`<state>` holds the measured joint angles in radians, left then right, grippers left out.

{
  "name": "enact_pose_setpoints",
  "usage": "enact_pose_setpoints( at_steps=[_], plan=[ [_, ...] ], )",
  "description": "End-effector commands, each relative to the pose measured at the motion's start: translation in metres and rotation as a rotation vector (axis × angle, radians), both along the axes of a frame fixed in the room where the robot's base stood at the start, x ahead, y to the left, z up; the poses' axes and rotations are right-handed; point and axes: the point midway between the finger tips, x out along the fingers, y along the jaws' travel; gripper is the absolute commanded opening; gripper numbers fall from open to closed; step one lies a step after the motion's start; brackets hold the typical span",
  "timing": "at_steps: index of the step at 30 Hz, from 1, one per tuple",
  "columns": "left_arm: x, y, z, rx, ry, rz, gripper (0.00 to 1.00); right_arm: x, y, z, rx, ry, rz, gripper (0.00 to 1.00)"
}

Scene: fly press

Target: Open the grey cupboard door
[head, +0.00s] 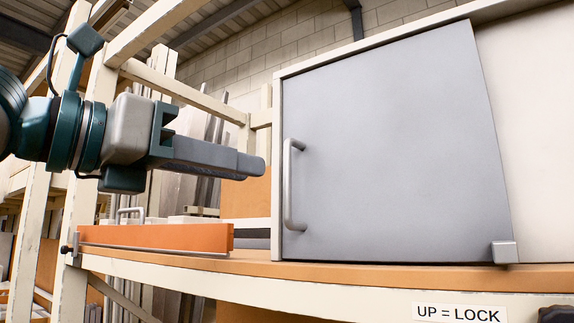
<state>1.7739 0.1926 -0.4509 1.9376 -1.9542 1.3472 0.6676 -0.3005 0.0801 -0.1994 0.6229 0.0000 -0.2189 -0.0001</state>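The grey cupboard door (395,150) stands upright on the shelf at the right and looks shut. Its vertical bar handle (290,185) is near the door's left edge. A small grey block (505,252) sits at the door's lower right corner. My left gripper (256,167) comes in from the left and points right, toward the handle. In the picture its fingertips end a little left of the handle, with a visible gap. The fingers are seen side-on and overlap, so their opening does not show. My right gripper does not show.
An orange panel (155,238) lies along the shelf below my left gripper, with a metal handle (130,214) behind it. The cream shelf edge (330,296) carries a label (459,312) reading "UP = LOCK". A dark piece (556,314) is cut off at the lower right. Cream rack posts (88,170) stand at the left.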

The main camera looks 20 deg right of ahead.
Motion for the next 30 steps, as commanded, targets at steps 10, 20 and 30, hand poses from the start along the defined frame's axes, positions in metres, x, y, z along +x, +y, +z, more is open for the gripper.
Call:
enact_pose_setpoints(
  at_steps=[10,20,30],
  plan=[
    [0.027,-0.055,0.003,0.002,0.002,-0.001,0.17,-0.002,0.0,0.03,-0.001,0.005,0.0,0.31],
    [0.04,-0.079,0.0,0.001,0.0,0.001,0.17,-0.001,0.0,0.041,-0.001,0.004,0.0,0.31],
    [0.041,-0.08,0.0,0.001,0.0,0.001,0.12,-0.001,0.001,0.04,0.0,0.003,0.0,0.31]
  ],
)
